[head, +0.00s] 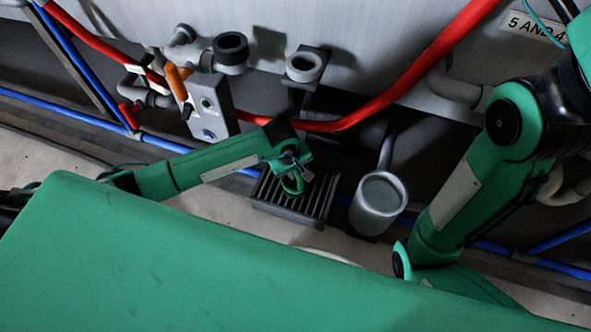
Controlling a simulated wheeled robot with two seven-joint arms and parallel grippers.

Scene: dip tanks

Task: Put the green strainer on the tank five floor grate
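The green strainer (292,185) shows as a small green ring at the tips of my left gripper (294,164), over the dark slatted floor grate (322,192). My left arm reaches in from the left, and its fingers touch or overlap the top of the strainer. The fingers are too small and dark to tell whether they are shut on it. I cannot tell whether the strainer rests on the slats or hangs just above them. My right arm comes down at the right; its gripper is hidden behind my green body.
A grey cylindrical cup (377,203) stands just right of the grate. A red hose (345,121) and a control box (212,109) with an orange handle (177,82) are behind. A blue pipe (165,144) runs along the wall base.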

